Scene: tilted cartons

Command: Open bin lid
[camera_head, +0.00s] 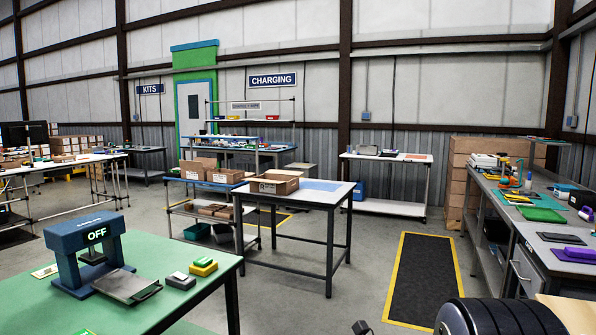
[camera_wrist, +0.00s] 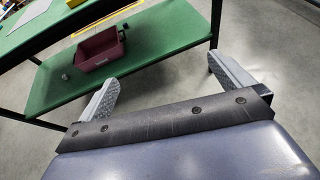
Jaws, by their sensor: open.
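My gripper (camera_wrist: 163,70) shows in the wrist view with its two grey fingers wide apart and nothing between them. Beyond the fingers, a maroon bin (camera_wrist: 103,58) sits on the green lower shelf (camera_wrist: 165,30) of a table. The bin is apart from my gripper and its top looks open. I cannot make out a lid on it.
A green table (camera_head: 185,262) at the front left bears a blue press (camera_head: 88,250) marked OFF. A workbench (camera_head: 490,210) runs along the right. Floor between is clear around a black mat (camera_head: 424,270).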

